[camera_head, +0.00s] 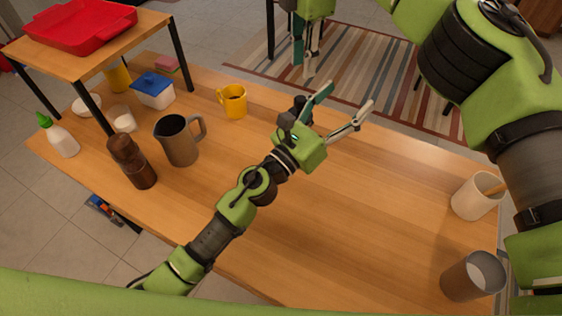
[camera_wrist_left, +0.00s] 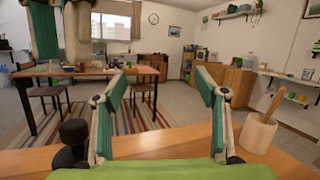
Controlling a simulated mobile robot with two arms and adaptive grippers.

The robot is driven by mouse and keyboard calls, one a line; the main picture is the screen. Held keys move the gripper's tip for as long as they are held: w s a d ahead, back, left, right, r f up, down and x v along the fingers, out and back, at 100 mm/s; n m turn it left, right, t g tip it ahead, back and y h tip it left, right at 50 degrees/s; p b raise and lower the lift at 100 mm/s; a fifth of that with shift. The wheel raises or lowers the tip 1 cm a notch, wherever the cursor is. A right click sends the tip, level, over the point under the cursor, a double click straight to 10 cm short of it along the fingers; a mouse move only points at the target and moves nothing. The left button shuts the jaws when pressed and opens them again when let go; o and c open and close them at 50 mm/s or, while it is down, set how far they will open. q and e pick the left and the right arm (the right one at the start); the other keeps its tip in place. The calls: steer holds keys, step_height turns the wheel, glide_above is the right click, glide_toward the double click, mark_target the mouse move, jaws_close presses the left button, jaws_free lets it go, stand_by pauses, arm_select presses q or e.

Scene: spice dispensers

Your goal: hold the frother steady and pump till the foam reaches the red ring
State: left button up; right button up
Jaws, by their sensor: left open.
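No frother with a red ring can be made out for certain. A dark object with a round black knob (camera_head: 300,102) stands right beside my left gripper (camera_head: 345,100); the gripper hides most of it. The knob also shows in the left wrist view (camera_wrist_left: 73,132), outside the left finger. My left gripper is open and empty above the table, and its spread fingers show in the left wrist view (camera_wrist_left: 160,85). My right gripper (camera_head: 304,70) hangs beyond the table's far edge, holding nothing visible; its finger gap is unclear.
On the wooden table (camera_head: 330,220) a grey jug (camera_head: 182,142), brown mill (camera_head: 132,165), yellow mug (camera_head: 232,103), blue-lidded box (camera_head: 153,90) and white bottle (camera_head: 60,138) stand left. A cream pot (camera_head: 474,197) and grey cup (camera_head: 470,278) stand right. The middle right is clear.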

arm_select(q)
steer(key=s+a+f+n+t+y, duration=0.1)
steer(key=s+a+f+n+y, duration=0.15)
steer(key=a+f+y, duration=0.35)
steer(key=s+a+f+n+t+y, duration=0.1)
steer(key=s+a+f+y, duration=0.25)
steer(key=a+f, duration=0.4)
steer(key=x, duration=0.8)
steer(key=d+f+x, duration=0.1)
steer(key=x, duration=0.4)
steer(key=shift+s+d+f, duration=0.1)
steer(key=shift+s+d, duration=0.05)
steer(key=c, duration=1.5)
steer(key=shift+o, duration=0.2)
